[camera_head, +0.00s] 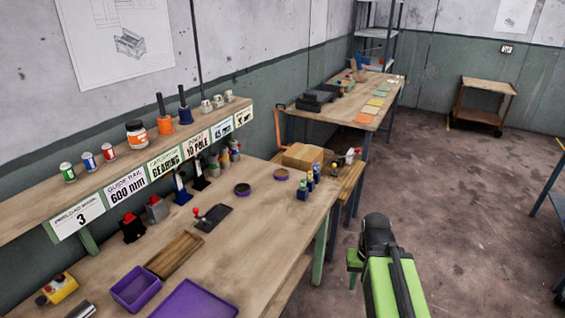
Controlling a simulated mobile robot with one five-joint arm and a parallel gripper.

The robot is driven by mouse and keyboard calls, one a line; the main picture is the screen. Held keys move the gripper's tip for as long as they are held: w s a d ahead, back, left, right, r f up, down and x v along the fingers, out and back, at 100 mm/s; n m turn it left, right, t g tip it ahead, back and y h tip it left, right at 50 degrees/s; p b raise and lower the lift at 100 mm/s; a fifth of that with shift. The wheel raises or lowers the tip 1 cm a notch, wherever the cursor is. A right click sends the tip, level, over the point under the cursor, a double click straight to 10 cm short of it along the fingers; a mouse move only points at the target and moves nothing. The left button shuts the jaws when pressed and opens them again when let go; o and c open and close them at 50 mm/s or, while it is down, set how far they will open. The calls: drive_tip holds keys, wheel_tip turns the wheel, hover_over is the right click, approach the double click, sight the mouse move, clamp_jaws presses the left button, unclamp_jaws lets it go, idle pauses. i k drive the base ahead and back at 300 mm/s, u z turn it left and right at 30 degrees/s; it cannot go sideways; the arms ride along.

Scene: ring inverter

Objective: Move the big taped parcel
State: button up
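A brown cardboard parcel (303,156) lies on a low wooden bench (350,180) just past the far end of the near workbench. It is the only large box I see; its tape is too small to make out. The near workbench partly hides its lower side. My green and black arm rises at the bottom right, over the floor and well short of the parcel. I cannot make out gripper fingers in this view. Nothing of mine touches the parcel.
The near workbench (265,225) holds purple trays, a wooden tray and small parts under a labelled shelf (150,165). A white and red bottle (351,155) stands right of the parcel. A farther bench (365,110) and a cart (484,103) stand beyond.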

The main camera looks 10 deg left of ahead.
sight(301, 157)
drive_tip(key=u, duration=0.25)
drive_tip(key=i, duration=1)
drive_tip(key=z, duration=1.35)
drive_tip(key=i, duration=6.35)
